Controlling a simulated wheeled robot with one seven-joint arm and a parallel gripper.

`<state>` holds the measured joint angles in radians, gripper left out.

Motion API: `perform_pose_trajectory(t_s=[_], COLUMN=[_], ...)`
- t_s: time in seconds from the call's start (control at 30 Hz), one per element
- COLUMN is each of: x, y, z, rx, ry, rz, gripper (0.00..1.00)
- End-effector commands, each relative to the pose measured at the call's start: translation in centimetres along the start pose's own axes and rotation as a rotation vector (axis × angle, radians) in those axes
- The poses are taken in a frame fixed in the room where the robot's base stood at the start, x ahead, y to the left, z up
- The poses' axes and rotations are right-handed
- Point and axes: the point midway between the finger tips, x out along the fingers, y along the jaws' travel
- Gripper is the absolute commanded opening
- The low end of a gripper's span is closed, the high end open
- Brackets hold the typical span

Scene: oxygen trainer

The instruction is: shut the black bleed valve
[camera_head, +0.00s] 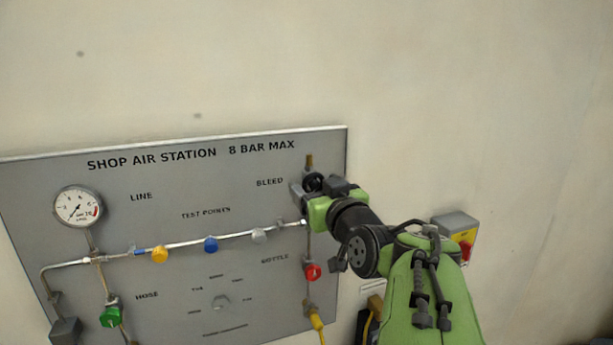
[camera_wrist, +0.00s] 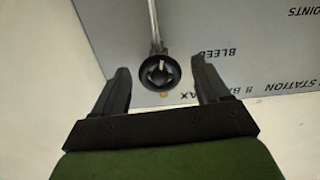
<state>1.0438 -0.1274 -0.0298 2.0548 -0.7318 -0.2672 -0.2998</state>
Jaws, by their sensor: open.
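The black bleed valve (camera_head: 313,182) is a small round black knob at the upper right of the grey panel, beside the BLEED label. In the wrist view the black valve knob (camera_wrist: 159,71) shows face-on with a pale mark on it, on a thin metal pipe. My gripper (camera_head: 318,190) is at the valve in the head view and partly covers it. In the wrist view my gripper (camera_wrist: 158,82) is open, with one dark finger on each side of the knob. Gaps show between the knob and both fingers. I cannot tell how deep the fingers reach.
The grey panel (camera_head: 185,180) carries a gauge (camera_head: 78,207), a green knob (camera_head: 110,317), a red knob (camera_head: 313,272) below the bleed valve, and yellow, blue and grey caps along the pipe. The wall above is clear.

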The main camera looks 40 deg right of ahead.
Motion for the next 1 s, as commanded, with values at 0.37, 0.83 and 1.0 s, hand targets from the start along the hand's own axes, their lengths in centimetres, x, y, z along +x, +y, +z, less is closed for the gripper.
perform_pose_trajectory(t_s=[0.37, 0.83, 1.0], x=[-0.06, -0.05, -0.06], y=[-0.01, -0.03, -0.06], z=[0.02, 0.02, 0.02], rx=[0.000, 0.012, 0.067], ry=[0.001, 0.001, 0.002], rz=[0.000, -0.001, -0.001], gripper=[0.60, 0.19, 0.19])
